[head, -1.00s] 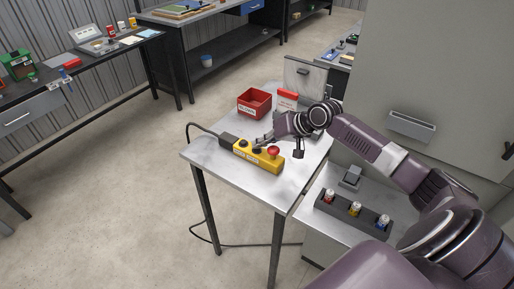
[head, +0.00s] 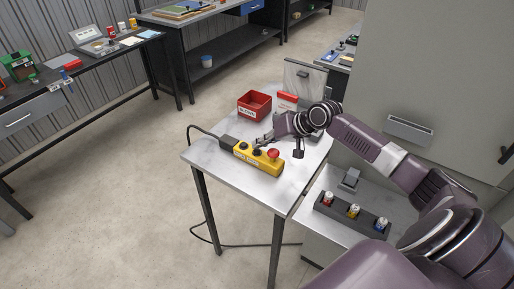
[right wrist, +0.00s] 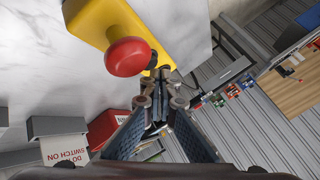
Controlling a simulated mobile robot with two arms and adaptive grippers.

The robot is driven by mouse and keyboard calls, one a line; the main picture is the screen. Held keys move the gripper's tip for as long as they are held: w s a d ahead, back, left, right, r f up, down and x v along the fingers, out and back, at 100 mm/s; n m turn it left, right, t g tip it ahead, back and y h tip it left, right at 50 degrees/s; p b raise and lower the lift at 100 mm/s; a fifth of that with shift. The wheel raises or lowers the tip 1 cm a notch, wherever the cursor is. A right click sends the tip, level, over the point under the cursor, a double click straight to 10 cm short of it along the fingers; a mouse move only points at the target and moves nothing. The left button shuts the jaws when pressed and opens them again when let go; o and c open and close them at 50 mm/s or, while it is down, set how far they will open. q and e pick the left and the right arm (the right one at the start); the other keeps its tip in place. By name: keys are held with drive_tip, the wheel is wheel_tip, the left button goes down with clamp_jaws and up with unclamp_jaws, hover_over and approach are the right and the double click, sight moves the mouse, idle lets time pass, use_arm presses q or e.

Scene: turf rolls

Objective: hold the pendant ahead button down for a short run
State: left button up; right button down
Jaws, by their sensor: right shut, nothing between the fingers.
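The yellow pendant (head: 264,163) lies on the small metal table, its cable leaving the left end. It has dark buttons and a red mushroom button (head: 273,153) near its right end. My right gripper (head: 258,142) is shut and empty, its fingertips at the far side of the pendant's dark buttons. In the right wrist view the closed fingertips (right wrist: 160,73) overlap the pendant's edge by a dark button (right wrist: 152,60), beside the red mushroom button (right wrist: 128,57). I cannot tell whether they touch or press the button. My left gripper is not in view.
A dark rack (head: 341,211) with small cans sits on the lower surface at right. A grey cabinet (head: 420,80) stands beside my arm. The table's front left is clear.

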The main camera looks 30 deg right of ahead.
sight(259, 151)
drive_tip(key=shift+r, duration=0.3)
wheel_tip(259, 151, up, 5)
drive_tip(key=p, duration=0.5)
idle(0.4)
